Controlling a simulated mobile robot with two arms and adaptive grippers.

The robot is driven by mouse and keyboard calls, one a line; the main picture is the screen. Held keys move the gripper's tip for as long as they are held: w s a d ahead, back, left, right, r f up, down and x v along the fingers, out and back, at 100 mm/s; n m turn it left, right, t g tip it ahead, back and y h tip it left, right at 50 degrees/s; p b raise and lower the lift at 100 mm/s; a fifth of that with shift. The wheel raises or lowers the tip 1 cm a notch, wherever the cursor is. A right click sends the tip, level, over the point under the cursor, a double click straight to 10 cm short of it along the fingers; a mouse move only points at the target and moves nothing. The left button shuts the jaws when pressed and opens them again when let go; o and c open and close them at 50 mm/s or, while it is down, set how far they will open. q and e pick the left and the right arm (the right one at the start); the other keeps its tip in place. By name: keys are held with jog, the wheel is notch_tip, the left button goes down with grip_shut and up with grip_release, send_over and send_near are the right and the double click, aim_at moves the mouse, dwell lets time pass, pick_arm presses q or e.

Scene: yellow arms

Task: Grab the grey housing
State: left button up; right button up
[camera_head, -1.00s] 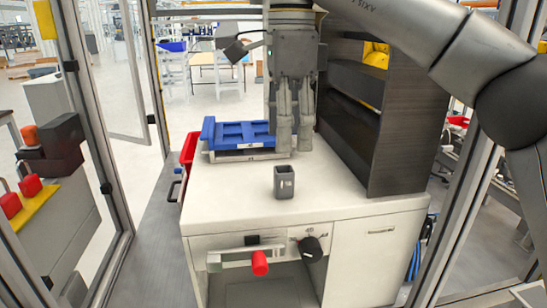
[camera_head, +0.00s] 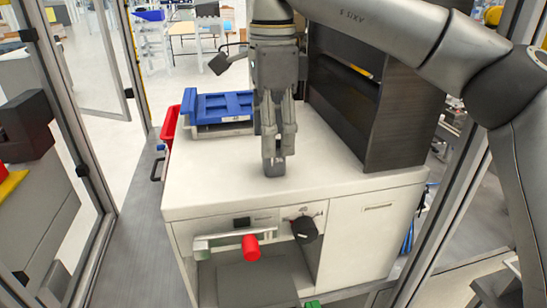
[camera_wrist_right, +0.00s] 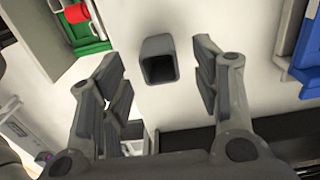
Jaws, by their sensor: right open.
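The grey housing (camera_head: 274,168) is a small, dark grey, square open-topped box on the white worktop. In the head view its upper part is hidden behind the fingers of my right gripper (camera_head: 278,148). In the right wrist view the housing (camera_wrist_right: 158,60) shows its open top, ahead of and between the two spread fingers of my right gripper (camera_wrist_right: 160,90). The fingers are apart from it on both sides, and nothing is held. My left gripper is not in view.
A blue tray (camera_head: 218,106) lies at the back left of the white worktop (camera_head: 215,180), by a red bin (camera_head: 170,124). A dark shelf unit (camera_head: 400,125) stands on the right.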

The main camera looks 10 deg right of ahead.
aim_at(275, 166)
notch_tip(275, 166, down, 2)
jog(key=shift+s+d+f, duration=0.1)
jog(key=shift+d, duration=0.05)
jog(key=shift+f, duration=0.5)
jog(key=c, duration=1)
jog(key=shift+r, duration=0.15)
